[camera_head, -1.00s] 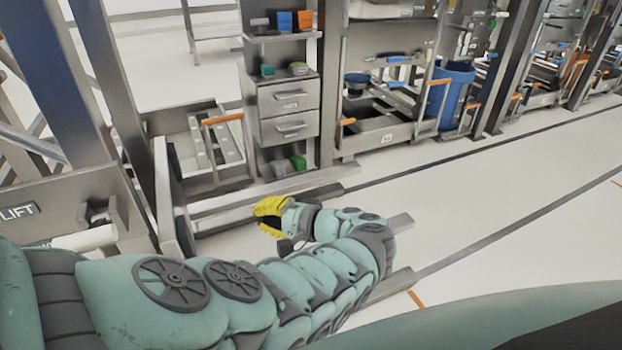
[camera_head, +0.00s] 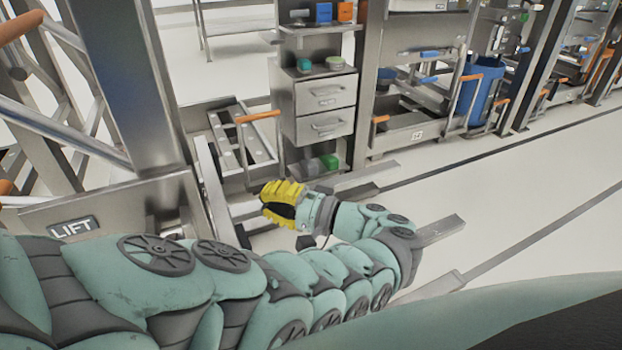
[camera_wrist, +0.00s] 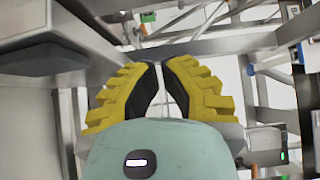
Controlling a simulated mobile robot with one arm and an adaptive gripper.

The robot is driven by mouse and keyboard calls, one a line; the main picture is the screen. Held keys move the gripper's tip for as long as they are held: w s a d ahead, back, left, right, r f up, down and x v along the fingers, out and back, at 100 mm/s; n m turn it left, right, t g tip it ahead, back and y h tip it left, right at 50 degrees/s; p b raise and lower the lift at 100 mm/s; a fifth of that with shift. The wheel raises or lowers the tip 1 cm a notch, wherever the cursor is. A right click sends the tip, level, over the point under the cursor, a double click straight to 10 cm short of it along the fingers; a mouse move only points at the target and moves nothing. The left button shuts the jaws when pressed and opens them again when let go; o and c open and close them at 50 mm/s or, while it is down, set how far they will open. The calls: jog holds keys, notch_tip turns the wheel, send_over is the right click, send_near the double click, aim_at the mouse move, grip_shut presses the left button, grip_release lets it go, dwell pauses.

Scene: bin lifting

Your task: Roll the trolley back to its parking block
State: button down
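Another trolley with orange handles (camera_head: 465,95) stands farther right by a blue bin (camera_head: 488,98). I cannot tell which trolley the task means, nor make out a parking block. My gripper (camera_head: 272,204) has yellow fingers and is in front of the near trolley, apart from its handle in the picture. In the wrist view my gripper (camera_wrist: 160,66) is partly open, with a narrow gap and nothing visible held.
A LIFT-marked metal panel (camera_head: 75,228) and a thick upright post (camera_head: 125,80) stand at the left. The drawer cabinet (camera_head: 326,106) is behind my gripper. Metal floor rails (camera_head: 440,232) lie at the right, with clear pale floor beyond.

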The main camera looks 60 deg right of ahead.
jog(key=w+a, duration=0.5)
jog(key=w, duration=0.5)
jog(key=shift+a+p, duration=0.2)
jog(key=shift+p, duration=0.2)
jog(key=shift+w+a, duration=0.1)
